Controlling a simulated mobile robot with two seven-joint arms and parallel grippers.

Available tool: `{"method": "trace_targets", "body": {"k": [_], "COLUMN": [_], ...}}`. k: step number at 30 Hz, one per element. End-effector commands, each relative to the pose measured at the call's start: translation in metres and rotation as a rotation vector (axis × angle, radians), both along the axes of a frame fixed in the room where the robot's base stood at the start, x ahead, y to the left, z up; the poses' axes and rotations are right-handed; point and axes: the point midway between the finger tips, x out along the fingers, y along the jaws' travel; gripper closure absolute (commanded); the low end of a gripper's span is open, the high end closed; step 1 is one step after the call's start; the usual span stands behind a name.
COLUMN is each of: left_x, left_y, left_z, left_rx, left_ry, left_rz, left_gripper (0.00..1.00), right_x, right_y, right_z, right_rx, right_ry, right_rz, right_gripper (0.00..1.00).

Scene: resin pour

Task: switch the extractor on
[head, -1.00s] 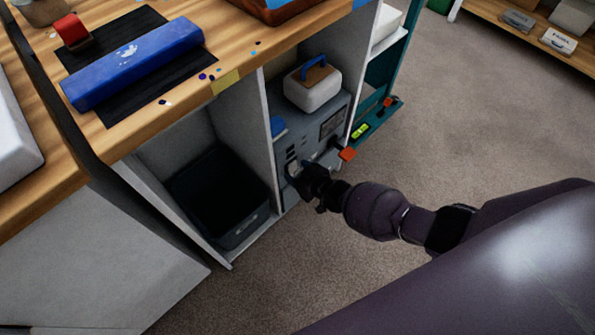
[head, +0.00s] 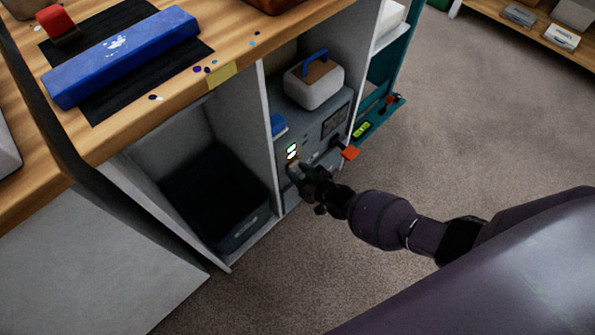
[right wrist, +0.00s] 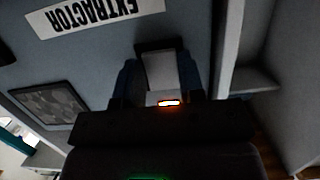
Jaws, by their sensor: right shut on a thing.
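The extractor (head: 322,137) is a grey-blue unit in the open bay under the bench; its label (right wrist: 95,15) appears upside down in the right wrist view. My right gripper (head: 304,178) is at the lower left of that panel. In the right wrist view, my right gripper (right wrist: 158,75) is shut on a pale switch (right wrist: 160,70), with a finger on either side. An orange light (right wrist: 169,103) glows beside it. In the head view the gripper partly hides the switch. My left gripper is out of view.
A white box with a blue handle (head: 314,85) sits on the extractor. A dark bin (head: 238,236) fills the bay to the left. An orange piece (head: 350,153) juts out near the panel's right side. Carpet in front is clear.

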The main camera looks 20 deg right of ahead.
Motion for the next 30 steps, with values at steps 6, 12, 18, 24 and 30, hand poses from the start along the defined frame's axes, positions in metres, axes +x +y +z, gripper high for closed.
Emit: {"method": "trace_targets", "body": {"k": [6, 12, 18, 24, 30], "left_x": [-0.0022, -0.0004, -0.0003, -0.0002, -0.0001], "left_y": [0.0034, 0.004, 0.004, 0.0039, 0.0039], "left_z": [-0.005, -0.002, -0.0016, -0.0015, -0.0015], "left_rx": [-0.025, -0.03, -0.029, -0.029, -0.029], "left_ry": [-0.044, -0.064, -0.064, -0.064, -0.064], "left_rz": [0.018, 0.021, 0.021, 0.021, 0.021], "left_gripper": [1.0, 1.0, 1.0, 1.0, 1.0], "right_x": [-0.0037, -0.0007, -0.0003, -0.0002, 0.0001], "right_y": [-0.0001, -0.0005, -0.0004, -0.0003, -0.0002], "right_z": [-0.0098, -0.0048, -0.0041, -0.0036, -0.0032], "right_rx": [0.03, 0.035, 0.035, 0.034, 0.035], "right_ry": [-0.07, -0.094, -0.094, -0.095, -0.096], "right_rz": [-0.001, -0.001, -0.001, -0.001, 0.0], "right_gripper": [0.88, 0.88, 0.88, 0.38, 0.38]}}
